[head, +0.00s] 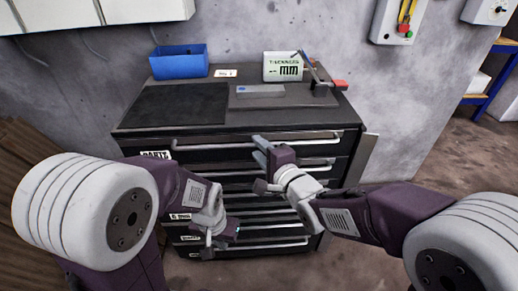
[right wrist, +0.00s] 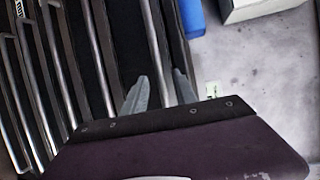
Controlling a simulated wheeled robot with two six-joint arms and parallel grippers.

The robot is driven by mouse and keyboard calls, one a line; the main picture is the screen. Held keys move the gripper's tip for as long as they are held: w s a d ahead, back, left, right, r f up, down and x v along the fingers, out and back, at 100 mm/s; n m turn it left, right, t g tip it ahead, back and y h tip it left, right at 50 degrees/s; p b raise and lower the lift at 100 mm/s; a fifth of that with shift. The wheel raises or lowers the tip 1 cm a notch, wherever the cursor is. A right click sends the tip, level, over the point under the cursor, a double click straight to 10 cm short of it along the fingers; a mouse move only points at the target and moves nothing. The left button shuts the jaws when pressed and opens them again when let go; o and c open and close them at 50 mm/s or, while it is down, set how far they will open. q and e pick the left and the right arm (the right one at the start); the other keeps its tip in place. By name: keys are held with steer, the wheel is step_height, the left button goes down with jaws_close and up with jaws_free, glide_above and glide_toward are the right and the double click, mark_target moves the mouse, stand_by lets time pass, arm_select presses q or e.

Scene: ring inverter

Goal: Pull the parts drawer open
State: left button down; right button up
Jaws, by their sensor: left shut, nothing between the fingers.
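The parts drawer (head: 215,154) is the top drawer of a dark cabinet, with a label at its left end that seems to read PARTS. Its front looks flush with the cabinet. Its long metal handle (head: 215,146) also shows in the right wrist view (right wrist: 157,45). My left gripper (head: 228,236) is shut and empty, low before the lower drawers.
Several lower drawers (head: 275,231) have similar handles. On the cabinet top (head: 222,122) are a blue bin (head: 180,62), a white box (head: 282,67), a dark mat (head: 180,104) and a tool with a red part (head: 340,85). A grey wall stands behind. Floor is clear at the right.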

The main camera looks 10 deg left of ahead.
steer(key=shift+w+a, duration=0.15)
jaws_close()
stand_by(1.4)
